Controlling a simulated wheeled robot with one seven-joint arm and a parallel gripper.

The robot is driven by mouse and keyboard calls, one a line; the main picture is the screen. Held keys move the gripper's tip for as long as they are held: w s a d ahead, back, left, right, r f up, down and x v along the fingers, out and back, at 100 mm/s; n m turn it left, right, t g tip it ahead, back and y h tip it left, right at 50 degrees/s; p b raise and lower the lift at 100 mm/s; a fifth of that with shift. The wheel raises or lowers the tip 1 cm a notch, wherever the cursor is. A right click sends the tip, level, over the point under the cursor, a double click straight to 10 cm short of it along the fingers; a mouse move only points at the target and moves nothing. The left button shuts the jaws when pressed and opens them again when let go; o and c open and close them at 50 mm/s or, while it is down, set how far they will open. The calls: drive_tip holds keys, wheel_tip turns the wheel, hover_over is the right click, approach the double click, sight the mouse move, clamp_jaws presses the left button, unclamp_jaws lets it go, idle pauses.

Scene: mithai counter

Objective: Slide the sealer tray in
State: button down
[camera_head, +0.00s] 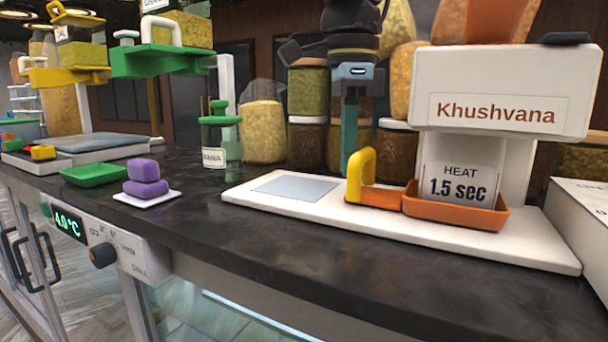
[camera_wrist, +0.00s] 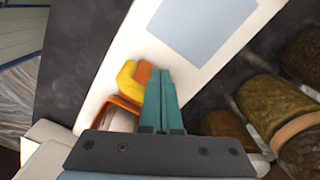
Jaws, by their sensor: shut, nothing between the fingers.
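The sealer tray (camera_head: 455,210) is an orange open tray on the white base of the sealer, under the white sealer head (camera_head: 500,90) marked Khushvana. A flat orange arm with an upright yellow handle (camera_head: 361,176) sticks out from its left side. The handle also shows in the wrist view (camera_wrist: 127,82). My gripper (camera_head: 348,172) points down with teal fingers, close behind the handle and partly hidden by it. In the wrist view my gripper (camera_wrist: 162,78) has its fingers together, beside the handle, with nothing between them. Whether they touch the handle I cannot tell.
A pale grey pad (camera_head: 295,187) lies on the bare left part of the white base (camera_head: 250,195). To the left stand a green-lidded jar (camera_head: 221,140), purple blocks (camera_head: 146,180) on a white card and a green tray (camera_head: 94,174). Several filled jars stand behind. The front counter is clear.

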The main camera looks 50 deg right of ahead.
drive_tip(key=shift+s+d, duration=0.25)
drive_tip(key=shift+s, duration=0.65)
drive_tip(key=shift+w+a, duration=0.2)
drive_tip(key=shift+w, duration=0.55)
drive_tip(key=shift+w+a, duration=0.2)
drive_tip(key=shift+w, duration=0.55)
wheel_tip(320, 180, up, 9)
drive_tip(key=p, duration=0.8)
drive_tip(key=shift+a, duration=0.1)
